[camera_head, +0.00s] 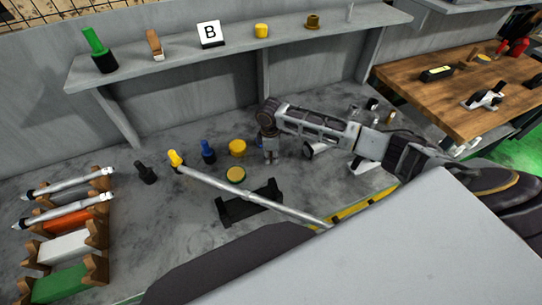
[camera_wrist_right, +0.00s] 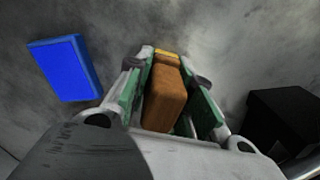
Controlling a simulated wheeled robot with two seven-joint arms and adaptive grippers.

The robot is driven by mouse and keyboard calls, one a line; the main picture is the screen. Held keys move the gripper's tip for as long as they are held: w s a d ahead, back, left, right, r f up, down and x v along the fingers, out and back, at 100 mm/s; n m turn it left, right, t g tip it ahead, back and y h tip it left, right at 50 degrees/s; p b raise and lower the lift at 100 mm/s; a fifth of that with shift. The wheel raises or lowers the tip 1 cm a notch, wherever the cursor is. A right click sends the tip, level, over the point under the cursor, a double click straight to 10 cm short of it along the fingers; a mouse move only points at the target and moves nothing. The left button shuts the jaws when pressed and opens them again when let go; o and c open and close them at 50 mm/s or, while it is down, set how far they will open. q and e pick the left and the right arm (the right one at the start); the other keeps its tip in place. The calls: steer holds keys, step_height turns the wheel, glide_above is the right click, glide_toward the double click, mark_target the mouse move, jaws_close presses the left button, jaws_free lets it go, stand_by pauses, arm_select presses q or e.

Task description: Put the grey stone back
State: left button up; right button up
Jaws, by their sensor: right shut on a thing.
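The block is mostly hidden in the head view. I cannot pick out a grey stone for sure; the held block's visible face looks brown. A pale block (camera_head: 65,247) lies in the wooden rack (camera_head: 97,262) at the left. My left gripper is not in view.
A blue block (camera_wrist_right: 65,68) lies left of the fingers. A black holder (camera_head: 250,203) stands on the bench, with a long metal rod (camera_head: 255,197) by it. A shelf (camera_head: 285,43) runs along the back.

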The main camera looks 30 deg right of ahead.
steer(key=o, duration=1)
steer(key=shift+c, duration=0.2)
steer(key=shift+w+r, duration=0.15)
steer(key=shift+r, duration=5.9)
steer(key=shift+a, duration=0.1)
